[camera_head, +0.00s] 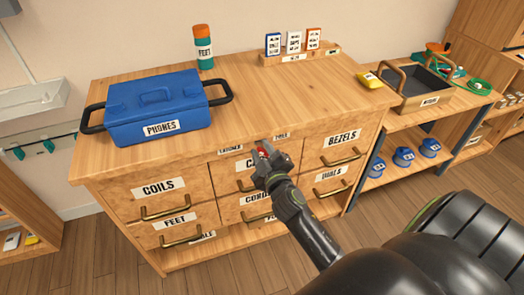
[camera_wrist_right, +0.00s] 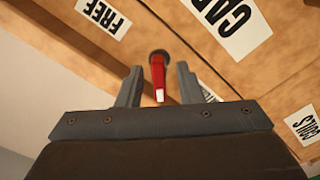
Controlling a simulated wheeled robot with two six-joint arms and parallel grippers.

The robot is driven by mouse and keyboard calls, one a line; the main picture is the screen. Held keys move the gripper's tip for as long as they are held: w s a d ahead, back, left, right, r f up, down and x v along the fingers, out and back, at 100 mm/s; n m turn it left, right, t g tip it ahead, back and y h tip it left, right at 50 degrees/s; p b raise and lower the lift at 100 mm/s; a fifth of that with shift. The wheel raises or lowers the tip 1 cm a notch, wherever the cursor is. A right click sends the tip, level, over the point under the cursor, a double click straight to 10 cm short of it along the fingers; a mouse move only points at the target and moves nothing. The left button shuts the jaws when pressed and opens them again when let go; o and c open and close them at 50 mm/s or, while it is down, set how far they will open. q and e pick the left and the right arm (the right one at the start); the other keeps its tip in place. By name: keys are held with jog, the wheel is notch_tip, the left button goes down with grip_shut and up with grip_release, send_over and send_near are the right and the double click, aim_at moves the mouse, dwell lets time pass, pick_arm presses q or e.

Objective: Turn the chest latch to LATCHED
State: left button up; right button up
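The chest (camera_head: 133,187) is a wooden drawer unit. Its latch is a red lever (camera_wrist_right: 157,78) with a white tip on a round dark pivot, seen in the wrist view; only a bit of red shows in the head view (camera_head: 262,149). A LATCHED label (camera_head: 230,149) is left of the latch in the head view, and a FREE label (camera_head: 282,136) is to its right. My right gripper (camera_head: 268,155) is at the chest front, open, with a finger on each side of the lever and visible gaps (camera_wrist_right: 157,84). My left gripper is out of view.
A blue PHONES box (camera_head: 155,105), an orange-green FEET bottle (camera_head: 203,47) and a card stand (camera_head: 300,56) are on the chest top. Drawer handles (camera_head: 165,213) stick out below. A side bench holds an open tray (camera_head: 425,101). The middle of the chest top is clear.

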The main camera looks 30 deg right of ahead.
jog(key=v, duration=1.7)
jog(key=shift+s+a, duration=0.15)
